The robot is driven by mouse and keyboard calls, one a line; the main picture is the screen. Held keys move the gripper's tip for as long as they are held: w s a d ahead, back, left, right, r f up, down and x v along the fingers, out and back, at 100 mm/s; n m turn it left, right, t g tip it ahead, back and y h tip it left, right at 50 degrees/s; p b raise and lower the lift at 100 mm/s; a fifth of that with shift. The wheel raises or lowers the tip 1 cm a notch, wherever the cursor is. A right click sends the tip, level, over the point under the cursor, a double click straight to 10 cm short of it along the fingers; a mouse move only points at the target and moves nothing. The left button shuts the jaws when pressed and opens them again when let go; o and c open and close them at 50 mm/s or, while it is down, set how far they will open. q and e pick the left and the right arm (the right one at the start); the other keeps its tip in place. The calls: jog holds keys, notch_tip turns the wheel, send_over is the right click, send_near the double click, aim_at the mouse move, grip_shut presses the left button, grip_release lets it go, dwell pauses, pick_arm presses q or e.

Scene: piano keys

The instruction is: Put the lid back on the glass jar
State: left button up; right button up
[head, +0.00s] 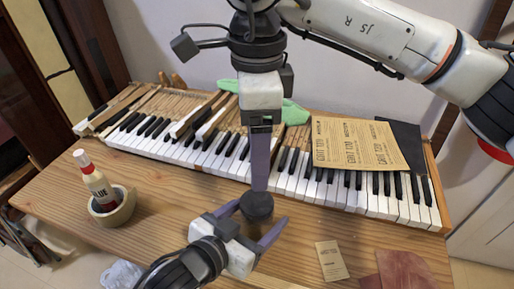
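A small dark round jar (257,212) with a dark top stands on the wooden table in front of the keyboard. I cannot tell whether that top is the lid or the jar's dark inside. My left gripper (262,212) comes from below with its purple fingers spread on both sides of the jar; a gap shows at the right finger. My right gripper (259,188) points straight down from above, its fingertips at the far edge of the jar's top. Its fingers are seen edge-on, so its opening and anything between them are hidden. No separate lid shows.
A piano keyboard (215,158) runs behind the jar, with sandpaper sheets (358,143) and a green cloth (292,112) on it. A glue bottle (96,185) stands in a tape roll (124,206) at left. A small card (332,261) and reddish sheets (405,271) lie at front right.

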aim_at(247, 225)
pick_arm(q)
jog(key=shift+o, duration=0.2)
jog(key=shift+s, duration=0.1)
jog(key=v, duration=1)
jog(key=shift+r+p, duration=0.1)
jog(key=shift+p, duration=0.2)
